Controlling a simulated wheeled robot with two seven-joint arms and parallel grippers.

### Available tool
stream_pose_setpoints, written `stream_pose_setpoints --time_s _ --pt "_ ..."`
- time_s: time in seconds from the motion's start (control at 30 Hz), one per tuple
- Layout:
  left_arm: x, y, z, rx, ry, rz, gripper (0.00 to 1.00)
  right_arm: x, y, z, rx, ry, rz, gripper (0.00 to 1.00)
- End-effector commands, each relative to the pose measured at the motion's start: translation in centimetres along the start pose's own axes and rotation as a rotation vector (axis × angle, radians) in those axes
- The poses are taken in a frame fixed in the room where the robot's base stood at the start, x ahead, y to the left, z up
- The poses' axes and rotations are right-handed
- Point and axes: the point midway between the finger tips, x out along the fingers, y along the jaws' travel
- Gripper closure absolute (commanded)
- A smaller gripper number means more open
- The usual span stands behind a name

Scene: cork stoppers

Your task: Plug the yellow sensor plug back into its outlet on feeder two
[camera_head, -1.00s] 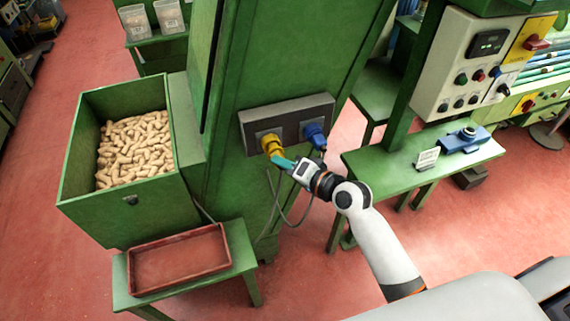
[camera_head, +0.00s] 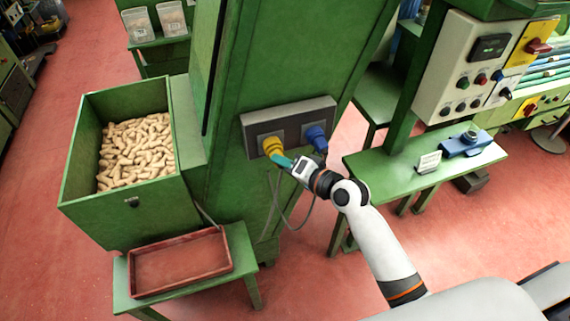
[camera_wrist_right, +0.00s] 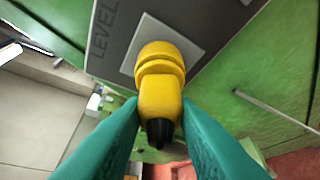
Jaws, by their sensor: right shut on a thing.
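The yellow sensor plug (camera_head: 272,146) is at the left outlet of the grey outlet box (camera_head: 290,113) on the green machine. In the right wrist view the yellow plug (camera_wrist_right: 160,88) lies in front of a light square plate (camera_wrist_right: 191,47) on the panel, its front end against or very close to it. I cannot tell how deep it sits. My right gripper (camera_head: 284,161) is shut on the plug's rear body. Its teal fingers (camera_wrist_right: 158,130) lie on both sides of the plug. My left gripper does not show.
A blue plug (camera_head: 317,138) sits at the right outlet, close to my right gripper. A grey cable (camera_head: 290,226) hangs below. A green bin of corks (camera_head: 72,160) and a red tray (camera_head: 228,262) stand left. A green bench (camera_head: 385,163) stands right.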

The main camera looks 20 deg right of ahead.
Motion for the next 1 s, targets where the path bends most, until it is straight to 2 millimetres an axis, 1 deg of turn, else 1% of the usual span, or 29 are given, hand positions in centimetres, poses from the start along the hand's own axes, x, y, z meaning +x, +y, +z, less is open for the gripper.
stream_pose_setpoints --time_s 0.17,0.2,0.33,0.37,0.63,0.73,0.87,1.0 --pt "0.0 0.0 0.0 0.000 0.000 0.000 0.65 0.2 0.0 0.1 0.000 0.000 0.000 0.97" --pt "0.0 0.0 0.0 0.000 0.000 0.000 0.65 0.3 0.0 0.1 0.000 0.000 0.000 0.72" --pt "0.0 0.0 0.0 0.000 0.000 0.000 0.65 0.2 0.0 0.1 0.000 0.000 0.000 0.50" --pt "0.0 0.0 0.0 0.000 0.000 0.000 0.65 0.2 0.0 0.1 0.000 0.000 0.000 0.48" --pt "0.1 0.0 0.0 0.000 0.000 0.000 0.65 0.2 -0.1 0.1 0.000 0.001 -0.001 0.48" --pt "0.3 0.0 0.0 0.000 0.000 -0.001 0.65 -0.4 -0.1 0.1 -0.001 0.000 0.000 0.48" --pt "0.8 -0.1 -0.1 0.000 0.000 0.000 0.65 -2.4 -0.2 0.0 -0.003 -0.001 -0.001 0.48" --pt "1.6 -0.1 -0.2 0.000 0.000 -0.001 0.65 -5.5 -0.4 -0.1 -0.004 0.000 -0.003 0.48"
